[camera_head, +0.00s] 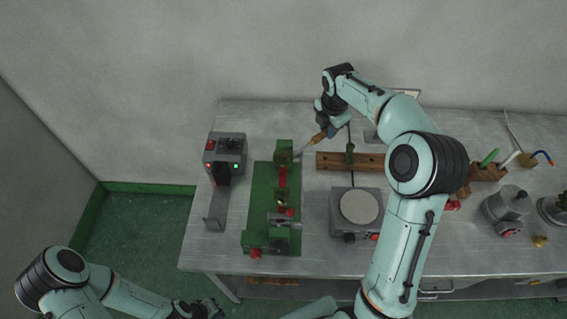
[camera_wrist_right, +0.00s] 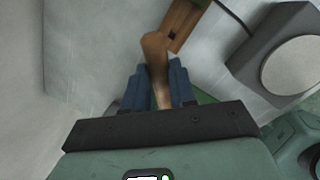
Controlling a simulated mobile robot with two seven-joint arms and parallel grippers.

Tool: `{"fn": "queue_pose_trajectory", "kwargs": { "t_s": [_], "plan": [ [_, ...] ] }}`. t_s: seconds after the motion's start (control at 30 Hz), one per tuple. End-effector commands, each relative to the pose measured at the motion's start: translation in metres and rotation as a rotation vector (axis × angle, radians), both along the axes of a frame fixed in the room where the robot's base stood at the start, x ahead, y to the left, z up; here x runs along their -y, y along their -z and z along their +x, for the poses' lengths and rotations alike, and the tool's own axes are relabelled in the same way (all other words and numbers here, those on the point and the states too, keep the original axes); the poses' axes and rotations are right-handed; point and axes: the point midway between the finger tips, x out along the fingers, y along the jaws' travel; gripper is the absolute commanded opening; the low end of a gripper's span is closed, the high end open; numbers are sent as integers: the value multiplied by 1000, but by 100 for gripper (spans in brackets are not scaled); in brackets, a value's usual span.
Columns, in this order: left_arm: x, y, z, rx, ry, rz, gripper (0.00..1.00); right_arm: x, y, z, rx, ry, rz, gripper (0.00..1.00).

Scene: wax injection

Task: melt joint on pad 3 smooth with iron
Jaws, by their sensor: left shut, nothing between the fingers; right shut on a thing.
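My right gripper (camera_head: 329,128) is shut on the wooden handle of the iron (camera_head: 319,138). The iron slants down to the left, its metal end close to the rear block (camera_head: 284,152) of the green fixture; I cannot tell whether they touch. In the right wrist view, the blue fingers of my right gripper (camera_wrist_right: 156,80) close around the brown handle (camera_wrist_right: 155,50); the iron's tip is not visible. My left gripper (camera_head: 210,307) is shut and empty, low in front of the bench. Pad 3 and its joint cannot be made out.
The green fixture (camera_head: 258,205) has red parts and a front clamp. A wooden bar (camera_head: 330,160) with a green piece lies right of the iron. A round-topped hot plate (camera_head: 359,206) stands in front of it. A control box (camera_head: 224,150) stands left; metal pots (camera_head: 506,203) stand right.

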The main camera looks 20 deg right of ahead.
Motion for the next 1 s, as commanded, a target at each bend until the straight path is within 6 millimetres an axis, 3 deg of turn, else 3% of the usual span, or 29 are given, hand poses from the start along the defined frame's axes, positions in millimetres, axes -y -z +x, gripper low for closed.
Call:
{"fn": "queue_pose_trajectory", "kwargs": {
  "t_s": [1.0],
  "plan": [
    [0,4,-5,-6,0,0,0,-10,1,-2,1,-1,0,0]
  ]
}}
